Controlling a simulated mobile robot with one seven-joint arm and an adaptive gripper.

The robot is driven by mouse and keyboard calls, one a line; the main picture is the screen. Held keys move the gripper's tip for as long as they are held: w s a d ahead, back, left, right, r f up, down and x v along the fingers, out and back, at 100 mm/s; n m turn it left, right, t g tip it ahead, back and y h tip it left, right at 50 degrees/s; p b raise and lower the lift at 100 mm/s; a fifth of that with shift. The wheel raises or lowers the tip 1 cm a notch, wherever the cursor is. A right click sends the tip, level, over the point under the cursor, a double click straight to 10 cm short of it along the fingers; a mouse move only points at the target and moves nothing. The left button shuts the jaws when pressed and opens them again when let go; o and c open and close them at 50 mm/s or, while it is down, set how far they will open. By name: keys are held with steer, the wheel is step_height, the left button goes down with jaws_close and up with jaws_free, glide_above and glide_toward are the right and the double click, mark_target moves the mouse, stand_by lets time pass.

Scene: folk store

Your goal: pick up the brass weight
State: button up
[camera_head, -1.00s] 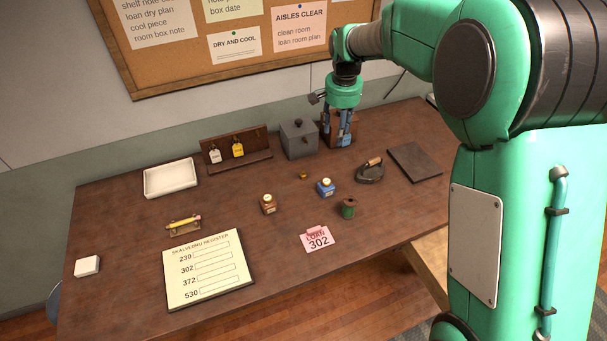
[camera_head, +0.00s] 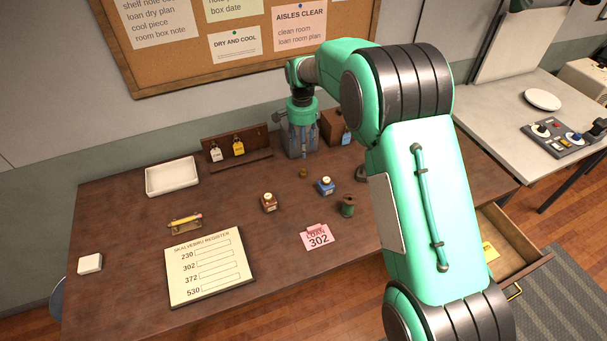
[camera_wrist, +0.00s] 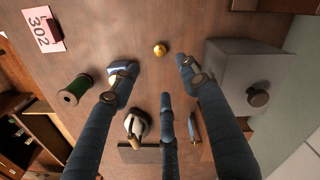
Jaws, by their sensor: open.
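In the wrist view the brass weight (camera_wrist: 160,49) lies just beyond the fingertips, between the left and right fingers. My gripper (camera_head: 302,150) is above the table near the grey box, behind the weight. Its blue-grey fingers are spread and empty in the wrist view (camera_wrist: 158,78), apart from the weight.
A grey box (camera_wrist: 235,85) with a knob stands close by my right finger. A tag rack (camera_head: 218,141) is at the back. The table front left of the pink card (camera_head: 317,238) holds a register (camera_head: 208,290).

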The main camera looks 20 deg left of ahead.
steer(key=b, duration=0.1)
glide_toward(304, 170)
steer(key=shift+f, duration=2.55)
steer(key=shift+f+b, duration=0.5)
steer(key=shift+f, duration=2.1)
jaws_close()
